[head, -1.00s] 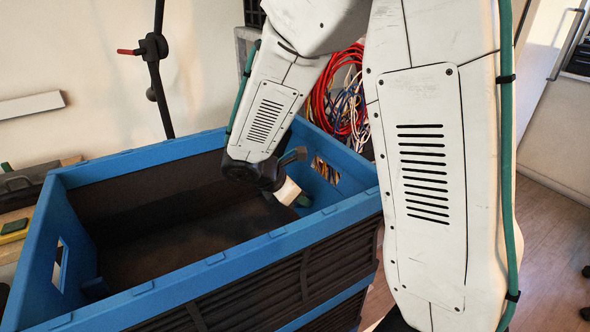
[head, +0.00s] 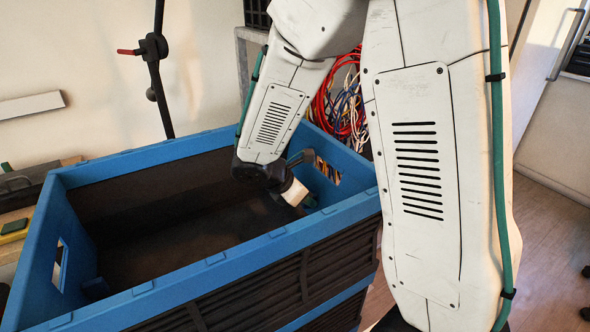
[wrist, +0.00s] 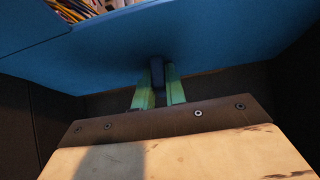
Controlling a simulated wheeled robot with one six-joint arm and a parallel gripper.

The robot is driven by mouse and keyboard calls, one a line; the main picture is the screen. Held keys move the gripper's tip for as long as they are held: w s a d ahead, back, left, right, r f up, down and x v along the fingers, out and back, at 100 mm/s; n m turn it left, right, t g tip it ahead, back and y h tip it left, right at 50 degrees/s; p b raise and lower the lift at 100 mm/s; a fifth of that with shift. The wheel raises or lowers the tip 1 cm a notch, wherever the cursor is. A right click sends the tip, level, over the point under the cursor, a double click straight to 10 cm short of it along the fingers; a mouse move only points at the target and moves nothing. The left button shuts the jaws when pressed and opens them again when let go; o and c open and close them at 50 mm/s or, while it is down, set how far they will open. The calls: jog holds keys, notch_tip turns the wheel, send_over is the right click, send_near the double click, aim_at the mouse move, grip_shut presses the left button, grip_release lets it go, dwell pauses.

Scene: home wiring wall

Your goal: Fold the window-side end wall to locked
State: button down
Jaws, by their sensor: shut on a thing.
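The blue folding crate (head: 215,262) stands with its rims up. Its right end wall (head: 350,190), nearest my gripper, stands upright or nearly so and has a handle opening. In the wrist view the inner face of this end wall (wrist: 110,55) fills the upper part. My gripper (wrist: 158,84), with green fingers, is inside the crate and shut on a small dark tab (wrist: 157,70) low on that wall. In the head view my gripper (head: 307,201) is partly hidden by the wrist. I cannot tell whether the wall is locked.
The crate's left end wall (head: 62,250) stands upright at the left. Red, blue and white cable coils (head: 340,105) hang behind the crate. A black stand (head: 158,75) with a red-handled clamp rises behind it. A bench with tools (head: 20,190) lies at the left.

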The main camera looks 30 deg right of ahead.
jog(key=shift+d, duration=0.15)
jog(key=shift+d+f, duration=0.2)
jog(key=shift+d, duration=0.25)
jog(key=shift+d+f, duration=0.2)
jog(key=shift+d, duration=0.55)
jog(key=c, duration=1.4)
grip_release()
jog(key=shift+o, duration=0.2)
jog(key=v, duration=1.4)
jog(key=shift+a+r, duration=0.2)
jog(key=shift+r, duration=0.1)
